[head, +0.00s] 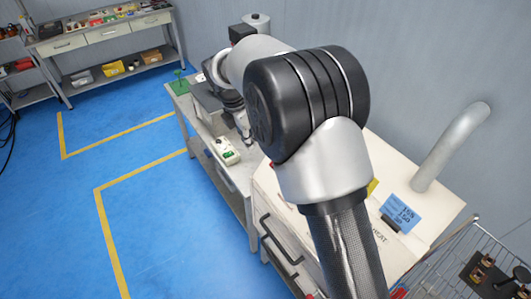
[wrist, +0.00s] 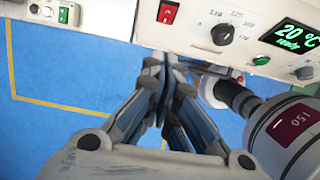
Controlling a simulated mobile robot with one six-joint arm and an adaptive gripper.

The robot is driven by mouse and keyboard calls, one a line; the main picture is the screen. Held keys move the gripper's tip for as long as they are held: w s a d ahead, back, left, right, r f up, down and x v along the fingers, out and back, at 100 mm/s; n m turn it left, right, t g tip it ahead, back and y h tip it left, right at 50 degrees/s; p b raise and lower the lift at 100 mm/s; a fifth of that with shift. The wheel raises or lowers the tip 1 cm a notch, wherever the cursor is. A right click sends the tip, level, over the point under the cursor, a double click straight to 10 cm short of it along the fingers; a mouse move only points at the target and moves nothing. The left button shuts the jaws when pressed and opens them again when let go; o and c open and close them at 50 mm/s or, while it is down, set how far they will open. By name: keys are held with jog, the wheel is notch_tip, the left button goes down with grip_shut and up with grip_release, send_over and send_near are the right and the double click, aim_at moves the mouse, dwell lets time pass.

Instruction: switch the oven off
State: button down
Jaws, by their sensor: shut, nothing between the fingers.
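The oven (head: 440,215) is a pale box at the right in the head view, partly hidden by my arm. In the wrist view its control panel (wrist: 200,42) runs along the top. A red rocker switch (wrist: 168,12) is at the panel's upper left; its position is too small to tell. A dark dial knob (wrist: 222,34) with a printed scale sits right of it. A green-lit display (wrist: 290,36) reads 20 °C and "ready". My gripper (wrist: 170,62) is shut and empty, its tips just below the panel's lower edge and under the switch. My gripper is hidden in the head view.
A grey bench (head: 215,165) with a control box (head: 224,150) stands left of the oven. A grey pipe (head: 450,145) rises from the oven top, which bears a blue label (head: 401,212). Blue floor at left is clear.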

jog(key=shift+s, duration=0.1)
jog(key=b, duration=0.2)
send_over(271, 166)
jog(key=s+a, duration=0.1)
jog(key=a, duration=0.1)
jog(key=x, duration=0.3)
jog(key=s+a+x, duration=0.1)
jog(key=x, duration=0.7)
jog(key=shift+s+a+f, duration=0.35)
jog(key=shift+a, duration=0.05)
jog(key=shift+w+d+f, duration=0.15)
jog(key=shift+w+d, duration=0.05)
jog(key=shift+d, duration=0.05)
jog(key=shift+w+d+p, duration=0.2)
jog(key=shift+d+p, duration=0.2)
jog(key=shift+p, duration=0.3)
jog(key=shift+f, duration=0.1)
